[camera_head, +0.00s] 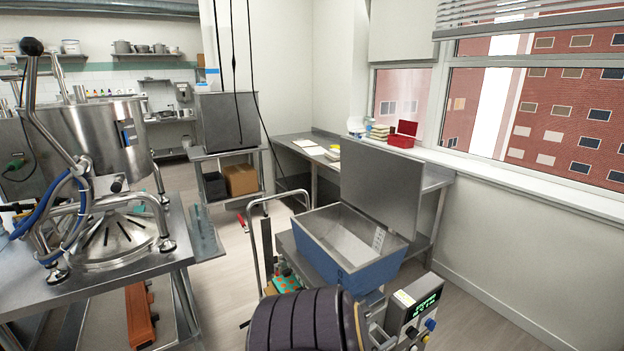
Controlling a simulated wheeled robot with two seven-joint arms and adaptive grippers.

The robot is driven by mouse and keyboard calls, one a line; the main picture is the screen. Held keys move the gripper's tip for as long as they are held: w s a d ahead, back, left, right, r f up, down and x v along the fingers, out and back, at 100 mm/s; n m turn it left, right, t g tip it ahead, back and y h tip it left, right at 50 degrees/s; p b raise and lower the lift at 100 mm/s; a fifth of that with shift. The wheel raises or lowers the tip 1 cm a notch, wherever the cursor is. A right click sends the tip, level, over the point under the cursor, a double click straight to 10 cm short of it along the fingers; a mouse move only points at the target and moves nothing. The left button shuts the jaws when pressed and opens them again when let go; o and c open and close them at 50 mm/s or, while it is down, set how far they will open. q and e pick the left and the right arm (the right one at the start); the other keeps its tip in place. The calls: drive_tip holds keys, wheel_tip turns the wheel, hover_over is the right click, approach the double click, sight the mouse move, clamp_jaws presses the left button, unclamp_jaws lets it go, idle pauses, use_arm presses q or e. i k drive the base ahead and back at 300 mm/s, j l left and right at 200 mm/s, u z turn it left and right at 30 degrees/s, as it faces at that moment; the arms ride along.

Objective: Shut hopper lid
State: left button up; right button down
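The hopper (358,256) is an open-topped box with blue outer walls and a bare metal inside, right of the middle. Its lid (382,187) is a flat grey metal plate standing raised, nearly upright, along the hopper's far side. The lid is open and the inside of the hopper shows, with a small white label on the inner wall at the right. Neither of my grippers is in view, and nothing is seen touching the lid.
A black ribbed drum (300,322) and a control box with a green display (415,308) are in front of the hopper. A steel table (180,262) with machinery stands left. A wall bench (432,178) runs behind the lid. Floor at right (470,283) is partly clear.

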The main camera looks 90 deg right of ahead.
sight(386, 185)
drive_tip(key=k+l+z, duration=0.2)
drive_tip(key=k+l, duration=0.15)
drive_tip(key=l, duration=0.25)
drive_tip(key=k+l+z, duration=0.25)
drive_tip(key=l, duration=0.45)
drive_tip(key=k+l+z, duration=0.2)
drive_tip(key=l, duration=0.5)
drive_tip(key=k+l+z, duration=0.25)
drive_tip(key=l, duration=0.5)
drive_tip(key=l+z, duration=0.2)
drive_tip(key=l, duration=0.55)
drive_tip(key=k+l+z, duration=0.2)
drive_tip(key=l, duration=0.55)
drive_tip(key=l+z, duration=0.2)
drive_tip(key=z, duration=0.15)
drive_tip(key=l+z, duration=0.55)
drive_tip(key=z, duration=0.15)
drive_tip(key=k, duration=0.05)
